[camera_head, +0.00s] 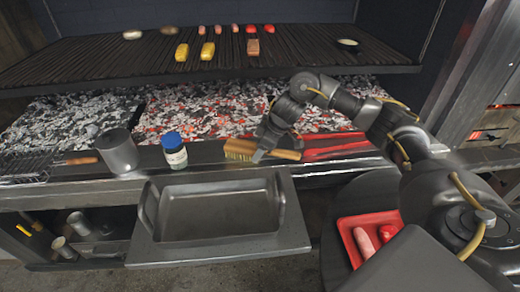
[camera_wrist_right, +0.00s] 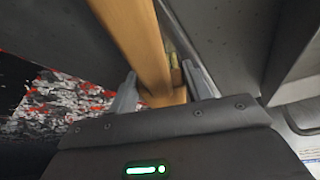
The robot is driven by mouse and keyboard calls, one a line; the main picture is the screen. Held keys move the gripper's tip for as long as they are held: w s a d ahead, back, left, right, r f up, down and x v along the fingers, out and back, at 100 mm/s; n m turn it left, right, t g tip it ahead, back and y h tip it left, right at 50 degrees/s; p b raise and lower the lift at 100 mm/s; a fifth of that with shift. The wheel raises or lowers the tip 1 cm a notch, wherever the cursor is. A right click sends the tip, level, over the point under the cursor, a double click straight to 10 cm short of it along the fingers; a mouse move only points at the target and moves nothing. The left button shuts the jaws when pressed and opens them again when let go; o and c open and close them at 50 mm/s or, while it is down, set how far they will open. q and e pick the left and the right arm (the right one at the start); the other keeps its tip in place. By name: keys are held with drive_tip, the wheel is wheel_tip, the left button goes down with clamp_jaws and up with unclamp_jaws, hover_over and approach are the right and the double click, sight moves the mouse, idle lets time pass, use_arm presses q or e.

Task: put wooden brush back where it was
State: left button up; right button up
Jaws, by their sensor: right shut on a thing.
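The wooden brush (camera_head: 240,148) is at the metal ledge in front of the coals, beside the blue-capped jar. Its pale bristles show to the left and its wooden handle to the right. My right gripper (camera_head: 264,146) is shut on the brush. In the right wrist view the wooden part (camera_wrist_right: 138,45) runs between the two fingers (camera_wrist_right: 158,88). I cannot tell if the brush touches the ledge. My left gripper is not in view.
A grey metal cup (camera_head: 117,152) and a blue-capped jar (camera_head: 174,152) stand left on the ledge (camera_head: 325,152). A metal basin (camera_head: 215,212) is in front. Food lies on the grill grate (camera_head: 120,68). A red tray (camera_head: 347,232) holds sausages at the lower right.

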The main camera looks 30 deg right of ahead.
drive_tip(key=o, duration=0.9)
drive_tip(key=shift+f, duration=0.1)
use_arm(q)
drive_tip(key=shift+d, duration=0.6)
use_arm(e)
drive_tip(key=shift+o, duration=0.2)
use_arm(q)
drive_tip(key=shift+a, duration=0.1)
